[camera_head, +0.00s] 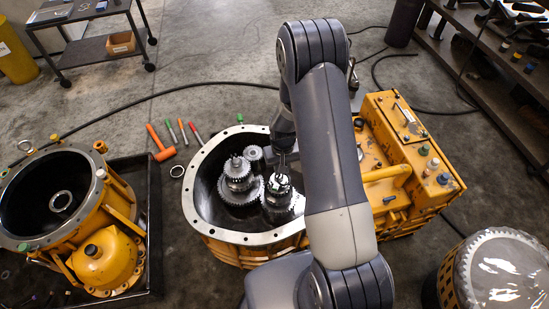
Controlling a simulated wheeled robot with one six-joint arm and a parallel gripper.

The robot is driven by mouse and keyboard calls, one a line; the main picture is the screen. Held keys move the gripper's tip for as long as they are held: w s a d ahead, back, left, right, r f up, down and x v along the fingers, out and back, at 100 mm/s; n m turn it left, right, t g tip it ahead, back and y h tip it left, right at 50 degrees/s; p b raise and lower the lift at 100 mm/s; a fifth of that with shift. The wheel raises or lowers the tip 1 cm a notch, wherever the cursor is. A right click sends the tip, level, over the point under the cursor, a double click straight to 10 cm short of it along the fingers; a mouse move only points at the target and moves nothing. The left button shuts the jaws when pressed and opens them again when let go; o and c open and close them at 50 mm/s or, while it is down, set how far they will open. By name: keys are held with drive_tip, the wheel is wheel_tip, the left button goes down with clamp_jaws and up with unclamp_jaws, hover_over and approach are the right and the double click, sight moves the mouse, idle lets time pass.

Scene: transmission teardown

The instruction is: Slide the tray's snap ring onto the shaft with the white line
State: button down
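My gripper (282,161) points down at the top of the right gear shaft (279,186), inside the open yellow transmission housing (213,228). Its fingertips are small and partly merge with the shaft end, so I cannot tell whether they are open or hold a ring. A bright band shows at this shaft's top; I cannot tell whether it is the white line or a ring. A second gear shaft (237,172) stands to its left. A black tray (154,215) lies at the left under another yellow casing. I cannot pick out a snap ring in it.
The second casing (75,235) holds a loose pale ring (61,201). A yellow machine block (402,150) adjoins the housing. A round part (497,270) stands front right.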

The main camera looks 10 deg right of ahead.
drive_tip(key=w+b, duration=0.1)
drive_tip(key=b, duration=0.1)
drive_tip(key=w+f+b, duration=0.1)
drive_tip(key=w+b, duration=0.1)
drive_tip(key=b, duration=0.1)
drive_tip(key=w+f+b, duration=0.1)
drive_tip(key=w+b, duration=0.1)
drive_tip(key=shift+a+b, duration=0.1)
drive_tip(key=shift+b, duration=0.25)
drive_tip(key=shift+n, duration=0.4)
drive_tip(key=shift+w+f+b, duration=0.3)
drive_tip(key=shift+f+b, duration=0.45)
drive_tip(key=shift+b, duration=0.65)
drive_tip(key=shift+w+f+b, duration=0.35)
drive_tip(key=shift+f+b, duration=0.4)
drive_tip(key=shift+b, duration=0.6)
drive_tip(key=shift+w+f+b, duration=0.3)
drive_tip(key=shift+f+b, duration=0.45)
drive_tip(key=shift+b, duration=0.65)
drive_tip(key=shift+s+f, duration=0.15)
drive_tip(key=shift+s, duration=0.05)
drive_tip(key=shift+f, duration=0.4)
drive_tip(key=shift+f+b, duration=0.9)
drive_tip(key=shift+f, duration=0.25)
drive_tip(key=c, duration=0.7)
unclamp_jaws()
